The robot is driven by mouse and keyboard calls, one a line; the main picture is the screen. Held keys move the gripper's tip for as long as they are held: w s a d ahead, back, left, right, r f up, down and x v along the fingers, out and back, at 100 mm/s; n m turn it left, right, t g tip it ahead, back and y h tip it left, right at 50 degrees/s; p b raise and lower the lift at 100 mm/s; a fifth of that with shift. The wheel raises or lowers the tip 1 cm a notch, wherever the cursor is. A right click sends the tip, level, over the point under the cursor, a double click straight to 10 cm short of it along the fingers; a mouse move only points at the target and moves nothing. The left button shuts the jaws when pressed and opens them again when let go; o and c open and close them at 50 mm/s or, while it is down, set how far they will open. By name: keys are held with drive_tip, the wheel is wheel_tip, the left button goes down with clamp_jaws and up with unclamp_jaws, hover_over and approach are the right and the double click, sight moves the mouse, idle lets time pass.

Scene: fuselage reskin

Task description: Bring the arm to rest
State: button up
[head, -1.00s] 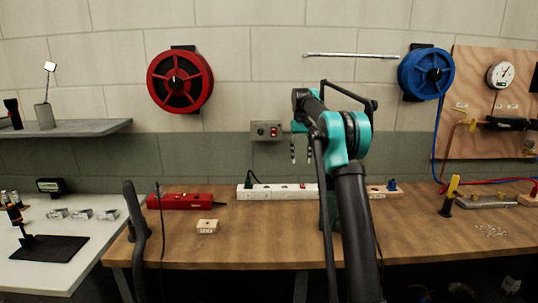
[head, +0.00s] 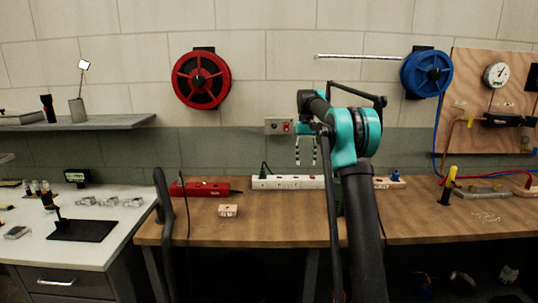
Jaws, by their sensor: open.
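My arm rises at the right of centre in the head view, with black links and teal joints. My gripper (head: 305,151) hangs from its far end, in front of the wall and above the back of the wooden bench. Its two thin fingers are apart with nothing between them. The arm's own links hide part of the gripper's upper body and part of the bench behind.
The wooden bench (head: 280,226) carries a white power strip (head: 288,182), a red tool case (head: 200,188) and a small wooden block (head: 228,211). A white table (head: 40,238) stands left. Red (head: 201,78) and blue (head: 427,74) reels hang on the wall.

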drive_tip(key=s+d+f+t, duration=0.1)
drive_tip(key=s+f, duration=0.6)
drive_tip(key=s, duration=0.7)
drive_tip(key=s+d+f+t, duration=0.1)
drive_tip(key=s+f+t, duration=0.2)
drive_tip(key=s+f, duration=0.5)
drive_tip(key=s+d+f+t, duration=0.1)
drive_tip(key=s+f, duration=0.6)
drive_tip(key=s, duration=1.4)
drive_tip(key=shift+s+d+f+t, duration=0.25)
drive_tip(key=shift+d+f+t, duration=0.15)
drive_tip(key=shift+t, duration=0.5)
